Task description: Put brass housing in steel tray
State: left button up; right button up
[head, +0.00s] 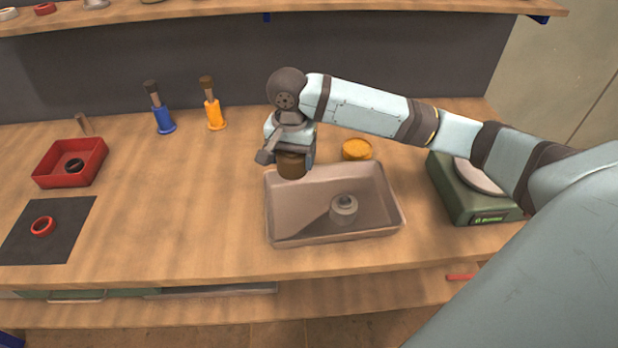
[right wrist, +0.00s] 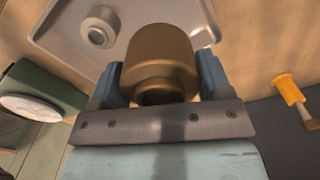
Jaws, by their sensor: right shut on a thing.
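The brass housing (right wrist: 160,62) is a brown, dull metal cylinder held between the fingers of my right gripper (right wrist: 160,85). In the head view the brass housing (head: 292,166) hangs below my right gripper (head: 287,152), at the back left edge of the steel tray (head: 335,238). I cannot tell its exact height above the tray. The steel tray also shows in the right wrist view (right wrist: 65,42). A pale grey ring-shaped part (head: 343,210) sits in the tray right of its middle. My left gripper is out of view.
A yellow round part (head: 357,150) stands behind the tray. A green scale (head: 468,195) is to the right. Blue (head: 163,118) and orange (head: 213,112) holders stand at the back. A red bin (head: 70,165) and a dark mat (head: 48,230) with a red ring (head: 42,226) are at left.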

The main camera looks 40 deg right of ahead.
notch_tip(320, 180, down, 11)
jog(key=shift+b, duration=0.55)
jog(key=shift+f, duration=2.3)
jog(key=o, duration=1.2)
jog(key=shift+f, duration=0.15)
jog(key=shift+c, duration=0.2)
jog(key=shift+o, duration=0.2)
